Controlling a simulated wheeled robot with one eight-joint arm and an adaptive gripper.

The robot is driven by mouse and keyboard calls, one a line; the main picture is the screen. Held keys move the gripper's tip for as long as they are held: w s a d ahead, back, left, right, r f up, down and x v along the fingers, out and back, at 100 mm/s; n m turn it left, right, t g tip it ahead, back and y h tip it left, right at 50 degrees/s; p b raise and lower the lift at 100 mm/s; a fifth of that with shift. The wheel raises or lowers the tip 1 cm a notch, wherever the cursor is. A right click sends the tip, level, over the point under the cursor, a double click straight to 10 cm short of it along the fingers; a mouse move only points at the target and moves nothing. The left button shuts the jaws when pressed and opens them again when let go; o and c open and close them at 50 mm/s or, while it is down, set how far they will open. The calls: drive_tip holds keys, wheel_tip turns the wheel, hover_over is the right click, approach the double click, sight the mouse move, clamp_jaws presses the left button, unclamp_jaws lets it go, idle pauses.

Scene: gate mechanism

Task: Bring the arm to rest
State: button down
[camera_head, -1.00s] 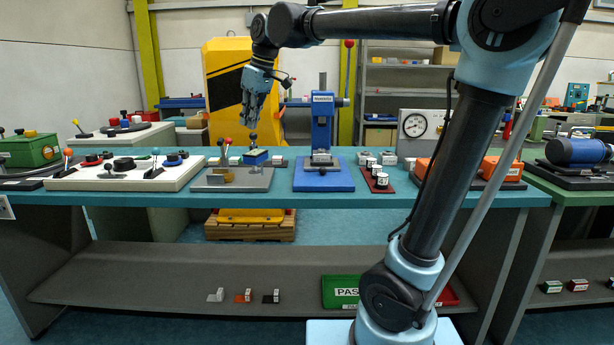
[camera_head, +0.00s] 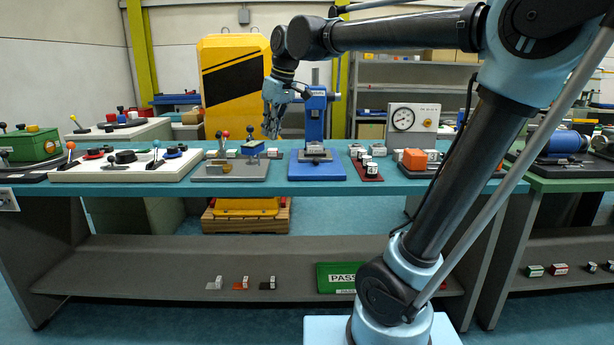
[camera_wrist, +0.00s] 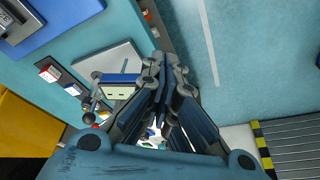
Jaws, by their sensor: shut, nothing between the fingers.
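My gripper (camera_head: 271,134) hangs pointing down over the teal bench, in front of the gap between the gate mechanism and the blue press, touching nothing that I can see. Its fingers are shut and empty; in the wrist view the fingertips (camera_wrist: 168,62) come together. The gate mechanism is a grey base plate (camera_head: 232,172) with a blue-topped block (camera_head: 252,148) and upright levers, one with a red knob (camera_head: 227,134). In the wrist view the block (camera_wrist: 118,91) shows left of the fingers, and the fingers hide part of the plate.
The blue press (camera_head: 316,164) stands right of the gate plate, then a dark red tray (camera_head: 366,168) and a gauge box (camera_head: 403,118). A white control panel (camera_head: 128,169) lies to the left. A green PASS bin (camera_head: 337,278) is on the shelf below.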

drive_tip(key=s+d+f+m+h, duration=0.1)
drive_tip(key=s+d+f+m, duration=0.4)
drive_tip(key=s+d+f, duration=0.4)
drive_tip(key=s+d+f+m+h, duration=0.2)
drive_tip(key=s+d+f+m, duration=0.3)
drive_tip(key=d+f, duration=1.5)
drive_tip(key=s+f, duration=0.1)
drive_tip(key=s, duration=0.2)
drive_tip(key=shift+s+m, duration=0.3)
drive_tip(key=shift+s, duration=0.1)
